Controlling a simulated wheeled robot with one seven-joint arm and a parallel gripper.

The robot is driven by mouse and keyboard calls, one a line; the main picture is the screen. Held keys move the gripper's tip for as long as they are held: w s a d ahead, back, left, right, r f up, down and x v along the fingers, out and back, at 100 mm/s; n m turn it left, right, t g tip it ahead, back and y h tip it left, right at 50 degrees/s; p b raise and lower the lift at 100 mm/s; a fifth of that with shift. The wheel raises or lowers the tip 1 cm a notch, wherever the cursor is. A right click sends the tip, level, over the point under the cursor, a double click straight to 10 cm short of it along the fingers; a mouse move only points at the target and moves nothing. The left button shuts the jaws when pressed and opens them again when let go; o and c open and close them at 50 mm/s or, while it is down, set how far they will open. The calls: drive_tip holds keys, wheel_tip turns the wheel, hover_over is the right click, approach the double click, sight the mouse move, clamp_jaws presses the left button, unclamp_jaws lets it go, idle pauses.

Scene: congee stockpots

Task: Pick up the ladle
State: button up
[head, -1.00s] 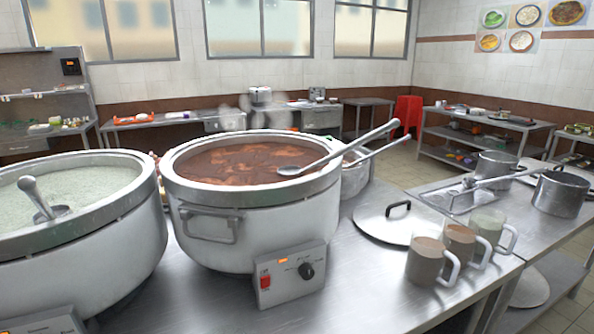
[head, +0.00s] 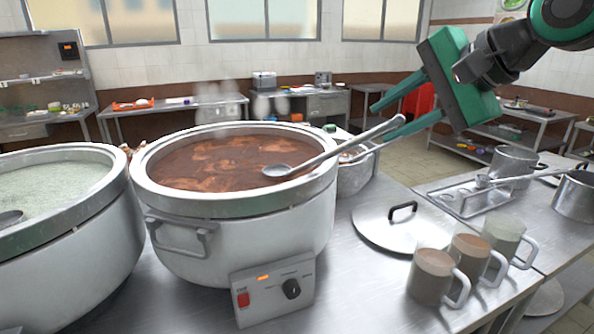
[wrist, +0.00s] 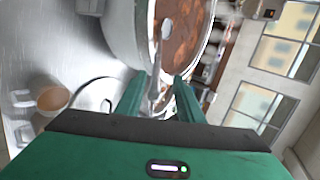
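A grey metal ladle (head: 335,154) rests in the middle stockpot (head: 235,205) of reddish-brown congee. Its bowl lies at the congee surface, and its handle slopes up over the right rim. My gripper (head: 380,121) is open at the handle's upper end, with one green finger on each side in the picture. In the wrist view the handle (wrist: 156,93) runs between my open fingers (wrist: 160,78). I cannot tell whether either finger touches it.
Behind the handle is a smaller metal pot (head: 355,178). A lid with a black handle (head: 395,232) lies on the steel counter, near several filled mugs (head: 436,277). A tray (head: 478,200) and more pots stand at the right.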

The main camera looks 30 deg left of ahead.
sight(359, 141)
drive_tip(key=x, duration=0.3)
drive_tip(key=shift+a+f, duration=0.25)
drive_tip(key=shift+a, duration=0.05)
drive_tip(key=shift+f+x, duration=0.25)
drive_tip(key=shift+x, duration=2.45)
drive_tip(key=shift+s+d, duration=0.1)
drive_tip(key=shift+s, duration=0.1)
drive_tip(key=shift+c, duration=0.7)
clamp_jaws()
